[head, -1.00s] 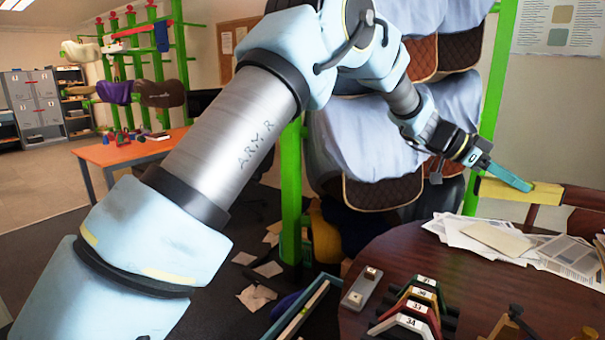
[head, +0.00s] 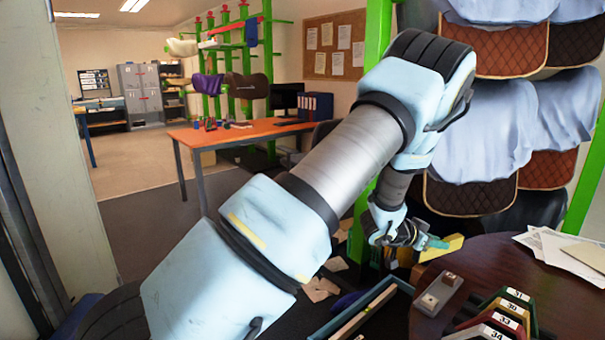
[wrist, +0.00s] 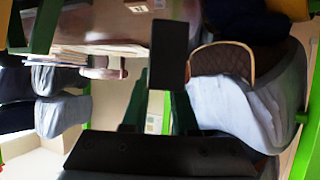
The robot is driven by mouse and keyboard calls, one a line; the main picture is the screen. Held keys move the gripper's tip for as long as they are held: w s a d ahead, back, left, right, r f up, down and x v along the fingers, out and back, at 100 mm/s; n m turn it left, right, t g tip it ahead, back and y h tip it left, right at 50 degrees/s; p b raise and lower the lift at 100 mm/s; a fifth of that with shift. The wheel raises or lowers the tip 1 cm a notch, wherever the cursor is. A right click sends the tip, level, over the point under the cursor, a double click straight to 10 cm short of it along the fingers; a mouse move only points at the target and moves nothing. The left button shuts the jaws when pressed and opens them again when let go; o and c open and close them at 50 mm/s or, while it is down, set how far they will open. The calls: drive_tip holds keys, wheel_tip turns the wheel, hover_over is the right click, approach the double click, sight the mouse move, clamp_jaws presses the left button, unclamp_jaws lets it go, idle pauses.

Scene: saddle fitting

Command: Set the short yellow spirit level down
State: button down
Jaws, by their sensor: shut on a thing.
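My gripper (head: 430,242), with teal fingers, is at the left edge of the dark round table (head: 470,262) in the head view. It is shut on the short yellow spirit level (head: 446,247), which is partly hidden by the fingers and wrist. The level appears held up, with no clear contact with the tabletop. In the wrist view, a dark block (wrist: 168,55) shows between the green fingers; I cannot tell whether it is the level's end.
On the round table are a grey block with two knobs (head: 438,292), several numbered coloured arches (head: 505,318) and papers (head: 570,248). A blue-edged tray (head: 365,312) is left of it. Draped saddles (head: 475,200) hang behind. An orange desk (head: 235,136) stands farther back.

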drive_tip(key=w+a+f+n+t+y+b, duration=0.1)
drive_tip(key=w+a+f+n+t+y, duration=0.2)
drive_tip(key=a, duration=0.5)
drive_tip(key=w+a+f+n+t+b, duration=0.1)
drive_tip(key=w+a+f+n+t, duration=0.15)
drive_tip(key=w+a+f, duration=0.5)
drive_tip(key=s+a+f+n+t+y+b, duration=0.1)
drive_tip(key=a+f+n+y, duration=0.15)
drive_tip(key=a, duration=0.95)
drive_tip(key=a+f+n+t+y+b, duration=0.15)
drive_tip(key=a+n+y, duration=0.25)
drive_tip(key=a, duration=0.8)
drive_tip(key=s+a+r+n+y, duration=0.1)
drive_tip(key=s+a+n+y, duration=0.15)
drive_tip(key=a, duration=0.75)
drive_tip(key=shift+t, duration=0.4)
drive_tip(key=v, duration=0.5)
drive_tip(key=shift+s+a+r, duration=0.1)
drive_tip(key=shift+a+r, duration=0.05)
drive_tip(key=shift+a, duration=0.1)
